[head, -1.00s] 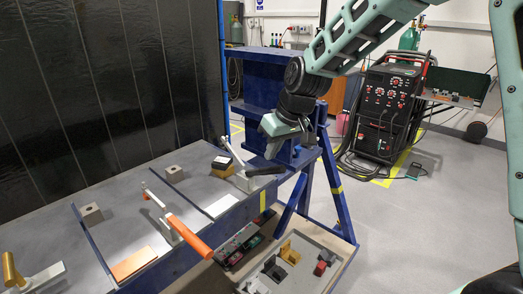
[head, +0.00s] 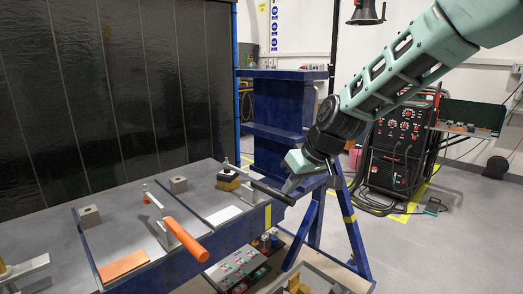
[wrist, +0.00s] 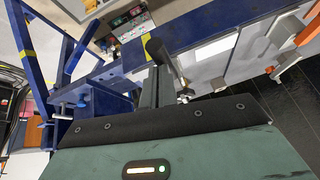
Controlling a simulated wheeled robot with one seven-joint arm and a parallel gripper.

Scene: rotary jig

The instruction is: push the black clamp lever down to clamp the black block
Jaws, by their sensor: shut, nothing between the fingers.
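The black clamp lever (head: 273,192) slopes down to the right over the table's right edge. Its pale metal clamp arm (head: 232,168) reaches left over the black block (head: 228,177), which sits on a tan base. Whether the arm's tip touches the block is too small to tell. My gripper (head: 289,186) is shut and empty, with its fingertips at the outer part of the lever, seemingly touching it from above. In the wrist view, the lever's rounded black end (wrist: 153,47) shows just beyond my dark fingers (wrist: 150,85); the block is hidden there.
A blue stand (head: 280,120) rises behind. A control box (head: 237,266) sits below the table's front edge.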

